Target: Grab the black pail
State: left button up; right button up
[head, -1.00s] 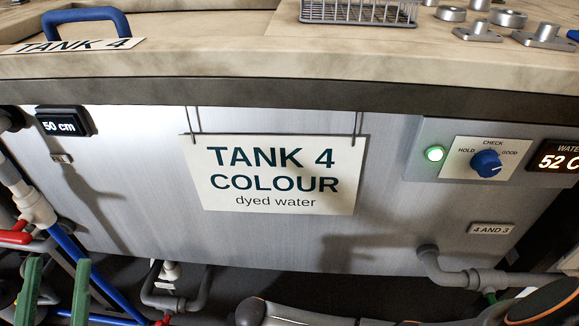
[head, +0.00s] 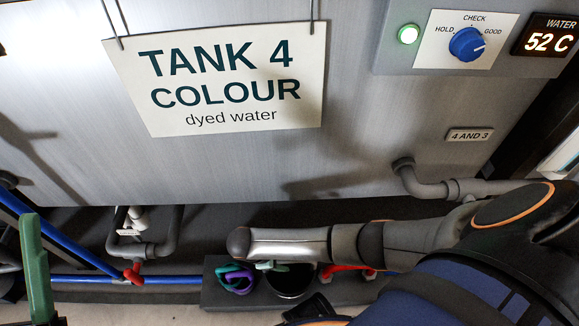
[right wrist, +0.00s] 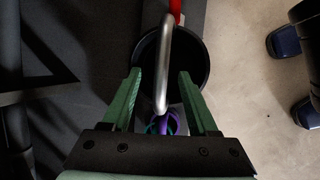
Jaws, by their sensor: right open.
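The black pail (head: 291,283) stands low in front of the tank, partly hidden by my right arm in the head view. In the right wrist view the pail (right wrist: 197,75) lies beyond my right gripper (right wrist: 160,72). The green fingers are apart, one on each side of a bent silver bar (right wrist: 163,60) that crosses over the pail's opening and looks like its handle. Nothing is seen gripped, and I cannot tell whether the fingers touch the bar. One green finger of my left gripper (head: 36,270) shows at the left edge of the head view; its other finger is out of view.
Teal and purple looped items (head: 236,278) lie beside the pail. A grey pipe (head: 425,185) and a blue pipe (head: 165,280) run low along the tank front (head: 230,165). A red item (head: 340,269) is near the pail's right.

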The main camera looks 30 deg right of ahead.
jog(key=b+x, duration=0.2)
jog(key=x, duration=0.2)
jog(key=shift+s+f+b, duration=0.1)
jog(key=shift+f+b, duration=0.2)
jog(key=shift+f, duration=0.05)
pick_arm(q)
jog(key=f, duration=0.3)
jog(key=shift+w+d+f, duration=0.1)
jog(key=shift+d+f, duration=0.15)
pick_arm(e)
jog(key=shift+r, duration=0.1)
pick_arm(q)
jog(key=shift+r, duration=0.1)
pick_arm(e)
jog(key=shift+f, duration=0.25)
grip_shut()
dwell(0.8)
